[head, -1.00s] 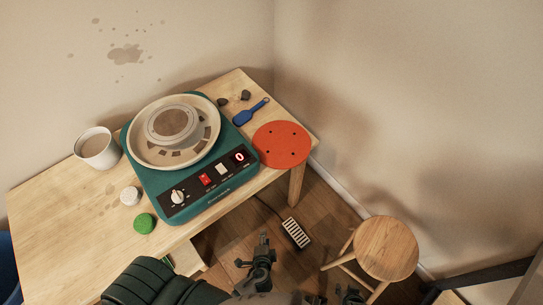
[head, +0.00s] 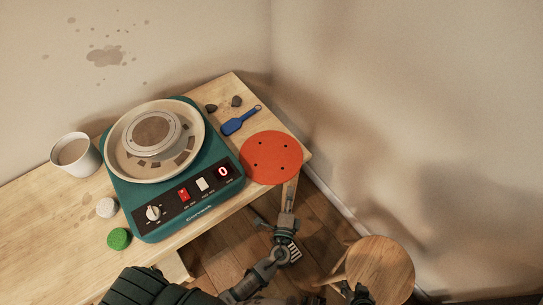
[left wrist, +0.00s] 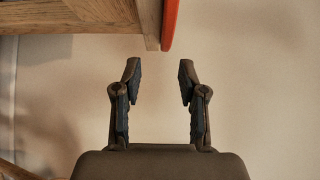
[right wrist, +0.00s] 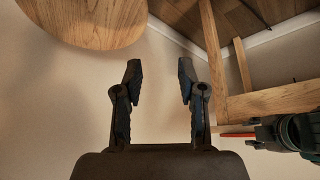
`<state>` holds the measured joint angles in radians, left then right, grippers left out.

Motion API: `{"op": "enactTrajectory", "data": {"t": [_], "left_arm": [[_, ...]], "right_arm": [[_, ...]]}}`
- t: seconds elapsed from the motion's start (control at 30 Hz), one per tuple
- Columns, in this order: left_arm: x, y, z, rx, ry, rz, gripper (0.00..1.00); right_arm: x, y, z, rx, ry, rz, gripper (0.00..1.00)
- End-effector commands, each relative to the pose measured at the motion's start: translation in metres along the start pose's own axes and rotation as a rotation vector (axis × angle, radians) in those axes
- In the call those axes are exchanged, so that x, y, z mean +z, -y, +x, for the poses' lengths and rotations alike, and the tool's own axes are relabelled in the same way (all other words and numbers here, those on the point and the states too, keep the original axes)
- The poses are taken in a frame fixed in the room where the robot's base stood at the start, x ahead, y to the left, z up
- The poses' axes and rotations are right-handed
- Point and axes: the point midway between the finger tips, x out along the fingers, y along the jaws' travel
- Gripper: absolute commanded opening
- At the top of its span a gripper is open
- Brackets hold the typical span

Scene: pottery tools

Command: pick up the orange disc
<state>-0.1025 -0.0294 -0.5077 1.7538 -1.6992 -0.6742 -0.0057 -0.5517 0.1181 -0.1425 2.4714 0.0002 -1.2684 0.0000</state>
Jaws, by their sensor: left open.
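The orange disc (head: 271,158) lies flat at the right end of the wooden table, with several small dark holes. Its near edge reaches past the tabletop edge. In the left wrist view its rim shows edge-on as an orange strip (left wrist: 170,22). My left gripper (head: 287,212) is below and slightly right of the disc in the head view, apart from it; its open, empty fingers also show in the left wrist view (left wrist: 159,78). My right gripper (head: 356,294) is by the stool; it is open and empty in the right wrist view (right wrist: 160,78).
A green pottery wheel (head: 170,165) stands left of the disc. A blue tool (head: 240,121) and dark lumps (head: 236,101) lie behind it. A white cup (head: 75,155), a white lump (head: 106,208) and a green sponge (head: 118,239) are further left. A round wooden stool (head: 380,268) stands at right.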

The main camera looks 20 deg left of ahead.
Motion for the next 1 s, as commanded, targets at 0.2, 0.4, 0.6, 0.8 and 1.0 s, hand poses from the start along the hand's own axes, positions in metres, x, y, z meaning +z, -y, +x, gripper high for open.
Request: {"op": "enactTrajectory", "data": {"t": [0.2, 0.4, 0.6, 0.8, 1.0], "left_arm": [[0.001, 0.001, 0.018, 0.000, 0.001, -0.002, 0.42], [0.007, 0.009, 0.048, -0.001, 0.002, -0.003, 0.42], [0.007, 0.006, 0.066, 0.001, 0.001, -0.001, 0.42], [0.007, 0.006, 0.066, 0.001, 0.001, -0.001, 0.42], [0.007, 0.006, 0.065, 0.002, 0.001, -0.001, 0.00]], "right_arm": [[0.002, -0.001, -0.001, 0.001, 0.013, 0.000, 0.40], [0.020, -0.003, -0.009, 0.008, 0.107, 0.003, 0.40], [0.021, -0.003, -0.008, 0.008, 0.109, 0.003, 0.40], [0.021, -0.003, -0.008, 0.008, 0.108, 0.003, 0.40], [0.021, -0.003, -0.008, 0.008, 0.107, 0.003, 0.40]]}}
